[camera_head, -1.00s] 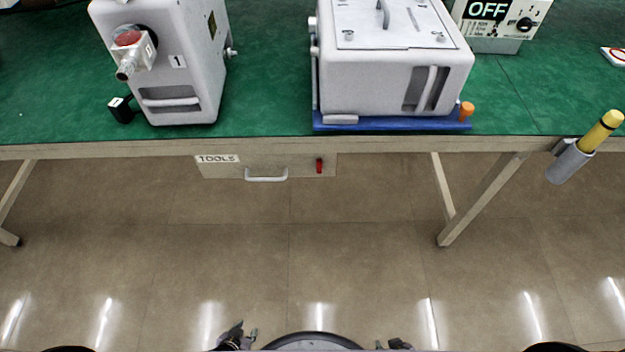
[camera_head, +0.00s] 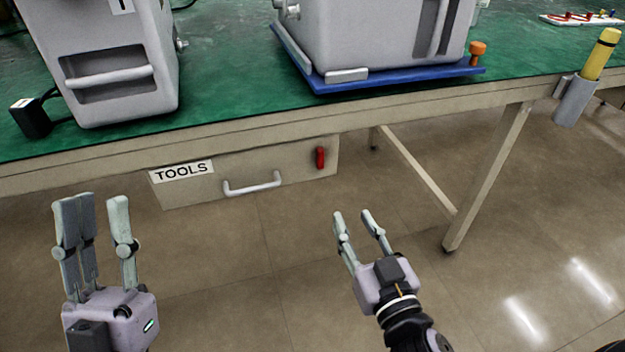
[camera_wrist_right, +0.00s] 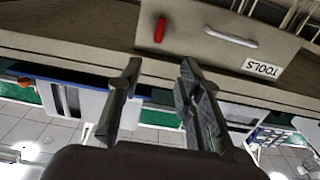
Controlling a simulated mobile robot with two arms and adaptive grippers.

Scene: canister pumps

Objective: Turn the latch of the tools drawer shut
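The tools drawer (camera_head: 212,192) hangs under the table's front edge, with a TOOLS label and a white bar handle (camera_head: 252,185). It looks closed. Its red latch (camera_head: 320,158) stands upright near the drawer's right end. In the right wrist view, the picture is upside down; the latch (camera_wrist_right: 160,30) and drawer (camera_wrist_right: 195,40) show beyond the fingers. My right gripper (camera_head: 355,214) is open and empty, below the latch and apart from it. It also shows in the right wrist view (camera_wrist_right: 160,68). My left gripper (camera_head: 98,203) is open and empty, left of the drawer.
The green-topped table (camera_head: 225,110) holds a grey canister pump (camera_head: 105,60) at left and another on a blue tray (camera_head: 400,82). A yellow-topped tool sits in a grey holder (camera_head: 573,102) on the table edge. A table leg (camera_head: 487,175) stands right of the drawer. The floor in front is clear.

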